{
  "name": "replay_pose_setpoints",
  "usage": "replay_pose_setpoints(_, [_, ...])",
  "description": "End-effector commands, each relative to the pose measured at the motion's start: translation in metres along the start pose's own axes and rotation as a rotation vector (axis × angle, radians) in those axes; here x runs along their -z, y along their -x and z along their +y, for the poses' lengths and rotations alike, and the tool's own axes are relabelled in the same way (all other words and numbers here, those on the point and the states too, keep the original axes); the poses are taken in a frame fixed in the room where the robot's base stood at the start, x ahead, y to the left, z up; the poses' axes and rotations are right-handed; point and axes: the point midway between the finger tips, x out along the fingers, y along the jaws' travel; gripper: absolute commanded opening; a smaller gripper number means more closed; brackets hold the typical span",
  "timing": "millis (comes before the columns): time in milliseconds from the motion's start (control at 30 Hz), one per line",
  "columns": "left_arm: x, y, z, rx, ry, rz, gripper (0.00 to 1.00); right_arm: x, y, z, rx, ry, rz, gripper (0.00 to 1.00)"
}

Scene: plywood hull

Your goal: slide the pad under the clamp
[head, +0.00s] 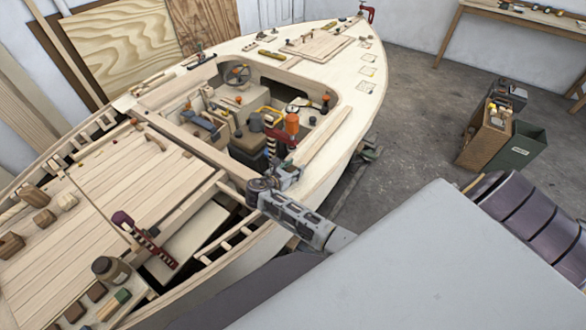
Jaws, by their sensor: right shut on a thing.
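My right gripper (290,172) reaches in from the lower right and is over the near edge of the boat's cockpit. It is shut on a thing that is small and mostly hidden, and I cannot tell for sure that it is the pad. A dark red clamp (279,136) stands just beyond the fingertips at the cockpit edge. I cannot tell whether the held thing touches it. Another dark red clamp (143,238) sits on the near side deck, and a third (369,12) is at the bow. My left gripper is not in view.
The plywood hull (350,95) fills the left and middle. Its cockpit holds several tools, an orange-topped item (292,124) and a steering wheel (237,74). A brown jar (110,269) and wood blocks lie on the near deck. A wooden box (485,138) and green bin (522,146) stand on the floor.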

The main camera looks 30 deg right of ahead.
Motion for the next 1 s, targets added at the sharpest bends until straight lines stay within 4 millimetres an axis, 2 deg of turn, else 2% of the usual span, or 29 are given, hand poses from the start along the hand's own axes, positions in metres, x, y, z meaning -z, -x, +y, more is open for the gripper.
replay_pose_setpoints(533, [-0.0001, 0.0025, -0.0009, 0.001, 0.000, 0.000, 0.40, -0.0005, -0.0017, -0.0008, 0.000, 0.000, 0.000, 0.17])
replay_pose_setpoints(567, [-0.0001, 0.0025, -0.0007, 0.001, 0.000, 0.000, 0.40, -0.0005, -0.0017, -0.0008, 0.000, 0.000, 0.000, 0.42])
replay_pose_setpoints(733, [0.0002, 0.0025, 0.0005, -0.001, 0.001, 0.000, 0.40, -0.0005, -0.0017, -0.0008, 0.000, 0.000, 0.000, 0.64])
replay_pose_setpoints(1000, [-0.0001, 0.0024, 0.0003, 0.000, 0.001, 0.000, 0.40, -0.0005, -0.0016, -0.0008, 0.000, 0.000, 0.000, 0.64])
